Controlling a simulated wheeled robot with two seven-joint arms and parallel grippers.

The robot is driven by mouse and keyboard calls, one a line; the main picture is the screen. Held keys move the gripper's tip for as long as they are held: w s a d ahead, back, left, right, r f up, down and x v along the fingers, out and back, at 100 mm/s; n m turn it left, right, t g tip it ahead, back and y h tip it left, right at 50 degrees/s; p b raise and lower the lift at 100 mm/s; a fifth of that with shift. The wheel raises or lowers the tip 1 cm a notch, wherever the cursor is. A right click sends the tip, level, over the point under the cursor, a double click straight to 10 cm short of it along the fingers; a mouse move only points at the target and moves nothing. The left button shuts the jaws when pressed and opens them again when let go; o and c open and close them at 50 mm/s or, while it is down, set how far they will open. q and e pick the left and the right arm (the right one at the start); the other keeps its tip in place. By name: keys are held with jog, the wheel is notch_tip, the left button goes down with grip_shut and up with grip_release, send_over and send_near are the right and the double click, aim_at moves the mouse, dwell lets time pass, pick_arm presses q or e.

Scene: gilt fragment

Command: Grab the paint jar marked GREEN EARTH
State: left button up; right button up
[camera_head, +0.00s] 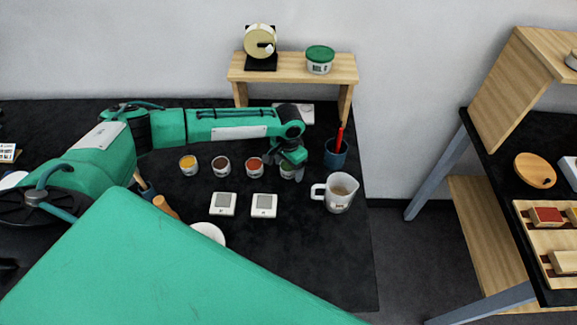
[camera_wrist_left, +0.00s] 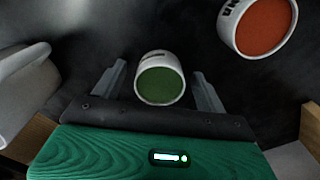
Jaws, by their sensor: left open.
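A small white paint jar with green contents (camera_head: 288,173) stands on the black table, at the right end of a row of jars, partly hidden by my left gripper (camera_head: 296,162). In the left wrist view the same green jar (camera_wrist_left: 160,84) lies between the two open fingers of the left gripper (camera_wrist_left: 158,70), with gaps at both sides. Its label is not readable. The row also holds a red jar (camera_head: 254,167), a brown jar (camera_head: 221,166) and a yellow jar (camera_head: 188,164). The red jar shows at the upper right of the wrist view (camera_wrist_left: 266,24). My right gripper is not in view.
A white jug (camera_head: 341,194) and a dark blue cup (camera_head: 336,154) with a red tool stand to the right. Two white devices (camera_head: 223,204) (camera_head: 264,205) lie in front. A wooden shelf (camera_head: 290,66) stands behind. The table's front right is clear.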

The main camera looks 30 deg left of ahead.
pick_arm(q)
jog(key=c, duration=1.1)
jog(key=shift+c, duration=0.2)
jog(key=shift+r, duration=0.1)
